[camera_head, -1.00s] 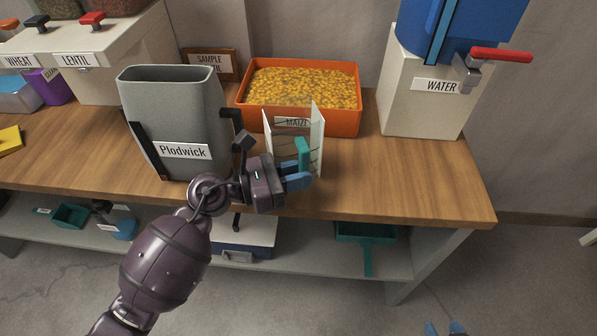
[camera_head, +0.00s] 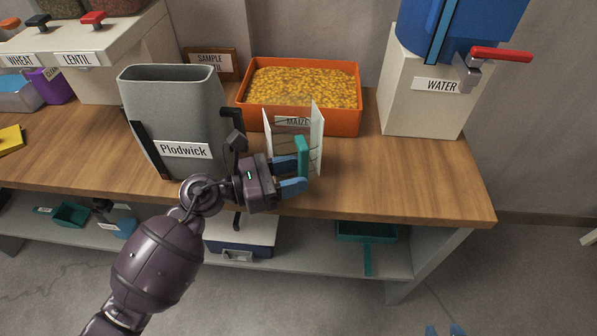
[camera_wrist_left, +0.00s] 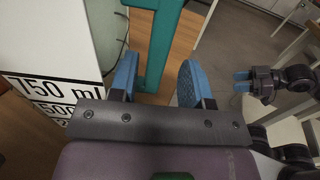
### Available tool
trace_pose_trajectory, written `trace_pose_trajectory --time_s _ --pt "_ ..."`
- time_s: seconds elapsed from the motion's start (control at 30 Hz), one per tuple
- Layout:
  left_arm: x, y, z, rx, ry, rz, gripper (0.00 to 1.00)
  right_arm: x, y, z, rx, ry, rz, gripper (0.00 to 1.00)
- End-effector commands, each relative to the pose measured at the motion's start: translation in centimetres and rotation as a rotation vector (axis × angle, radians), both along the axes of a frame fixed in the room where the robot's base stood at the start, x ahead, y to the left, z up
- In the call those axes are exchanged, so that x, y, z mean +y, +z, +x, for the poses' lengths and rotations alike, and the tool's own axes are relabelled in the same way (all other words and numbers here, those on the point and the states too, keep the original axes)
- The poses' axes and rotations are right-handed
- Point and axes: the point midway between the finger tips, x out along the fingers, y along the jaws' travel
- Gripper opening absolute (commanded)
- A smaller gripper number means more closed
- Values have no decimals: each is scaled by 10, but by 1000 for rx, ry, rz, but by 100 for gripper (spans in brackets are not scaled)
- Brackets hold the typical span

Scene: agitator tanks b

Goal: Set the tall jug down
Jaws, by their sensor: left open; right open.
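The tall jug (camera_head: 316,140) is a clear and white measuring jug with a teal handle. It stands upright on the wooden bench in front of the orange maize tray. Its "750 ml" marking shows in the left wrist view (camera_wrist_left: 45,88). My left gripper (camera_head: 295,176) is open at the teal handle. In the left wrist view its blue fingers (camera_wrist_left: 158,82) are spread, with the handle (camera_wrist_left: 160,45) between and beyond them. My right gripper (camera_head: 446,330) shows only its blue fingertips at the bottom edge; it also shows in the left wrist view (camera_wrist_left: 243,81), open and empty.
A grey "Plodwick" bin (camera_head: 180,115) stands just left of my left gripper. The orange maize tray (camera_head: 350,121) is behind the jug. A water dispenser (camera_head: 425,110) with a red tap lever stands at the right. The bench (camera_head: 420,185) is clear at its front right.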

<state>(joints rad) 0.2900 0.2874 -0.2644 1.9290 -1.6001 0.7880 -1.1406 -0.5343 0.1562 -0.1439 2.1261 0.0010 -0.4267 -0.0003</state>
Motion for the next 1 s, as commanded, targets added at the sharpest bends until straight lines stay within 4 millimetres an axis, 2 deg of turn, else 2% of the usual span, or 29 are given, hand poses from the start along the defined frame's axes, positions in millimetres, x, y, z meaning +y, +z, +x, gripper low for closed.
trace_pose_trajectory --time_s 0.3,0.5,0.7,1.0 --pt "58 -2 -24 3 2 3 44 0 -5 -2 9 1 0 42" --pt "85 -1 -35 3 0 2 44 0 -6 -2 11 1 1 42" --pt "97 0 -40 1 0 0 44 1 -5 0 5 2 1 42" --pt "99 0 -43 49 24 -55 44 1 -4 1 2 0 3 42"
